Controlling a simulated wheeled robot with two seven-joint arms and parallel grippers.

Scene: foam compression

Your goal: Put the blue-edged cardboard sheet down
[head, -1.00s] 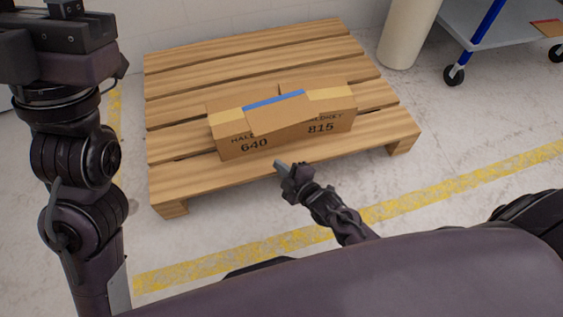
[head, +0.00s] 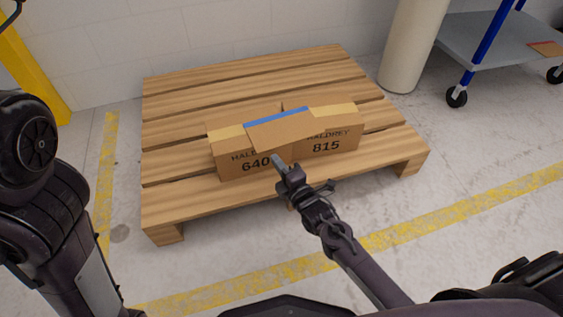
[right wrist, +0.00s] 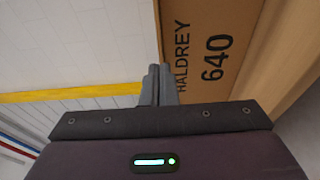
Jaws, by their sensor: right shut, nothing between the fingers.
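The blue-edged cardboard sheet (head: 293,130) lies across the tops of two cardboard boxes, with its blue strip along the far edge and its near part hanging over their front faces. The left box (head: 232,163) is marked 640 and the right box (head: 335,143) is marked 815. My right gripper (head: 279,162) is shut and empty, just in front of the boxes, near the sheet's lower edge. In the right wrist view its closed fingers (right wrist: 158,84) point up beside the 640 box (right wrist: 210,50). My left gripper is out of view; only my left arm shows.
The boxes stand on a wooden pallet (head: 235,83), with bare slats behind them. A pale round column (head: 408,45) and a blue-posted cart (head: 500,42) stand at the back right. Yellow floor lines (head: 455,213) run around the pallet.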

